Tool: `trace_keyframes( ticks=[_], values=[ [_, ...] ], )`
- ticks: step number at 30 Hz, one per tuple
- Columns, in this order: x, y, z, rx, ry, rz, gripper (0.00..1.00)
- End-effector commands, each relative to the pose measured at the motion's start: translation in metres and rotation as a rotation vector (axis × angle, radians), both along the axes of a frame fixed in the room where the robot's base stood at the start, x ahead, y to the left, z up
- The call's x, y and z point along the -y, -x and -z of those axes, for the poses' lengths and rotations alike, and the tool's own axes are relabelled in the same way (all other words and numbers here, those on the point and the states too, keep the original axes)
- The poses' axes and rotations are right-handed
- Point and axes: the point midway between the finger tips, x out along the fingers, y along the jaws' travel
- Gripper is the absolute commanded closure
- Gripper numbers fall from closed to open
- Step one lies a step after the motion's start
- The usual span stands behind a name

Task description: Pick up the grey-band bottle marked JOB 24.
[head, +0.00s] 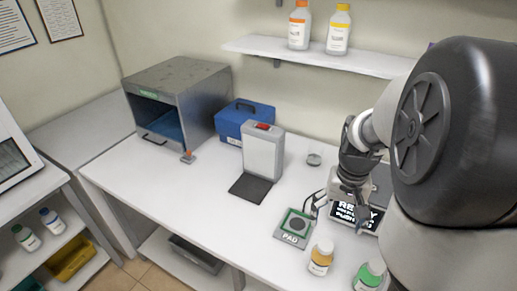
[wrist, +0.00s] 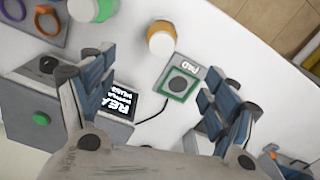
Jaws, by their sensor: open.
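I cannot make out a grey band or the words JOB 24 on any bottle. A yellow-orange-capped bottle (head: 321,257) stands near the table's front edge; its cap (wrist: 161,42) shows in the wrist view. A green-capped bottle (head: 369,275) stands to its right, partly cut off by the frame; it appears at the top of the wrist view (wrist: 92,8). My gripper (head: 357,200) is open with nothing between its fingers, above the table by the display device. In the wrist view its fingers (wrist: 158,88) are spread on either side of the pad.
The device with a READY-like display (head: 355,216) and the green-framed PAD (head: 295,228) are below my gripper. A grey open box (head: 178,85), blue case (head: 240,115) and white-grey unit (head: 263,153) stand behind. The wall shelf (head: 320,56) and lower left shelf (head: 60,245) hold more bottles.

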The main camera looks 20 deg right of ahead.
Motion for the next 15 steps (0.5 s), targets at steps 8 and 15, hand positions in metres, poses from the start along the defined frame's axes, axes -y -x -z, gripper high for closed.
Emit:
trace_keyframes(
  ticks=[8,15],
  values=[
    [0.007,0.001,0.016,-0.014,-0.010,0.019,0.20],
    [0.006,0.001,0.068,-0.015,-0.011,0.018,0.20]
  ],
)
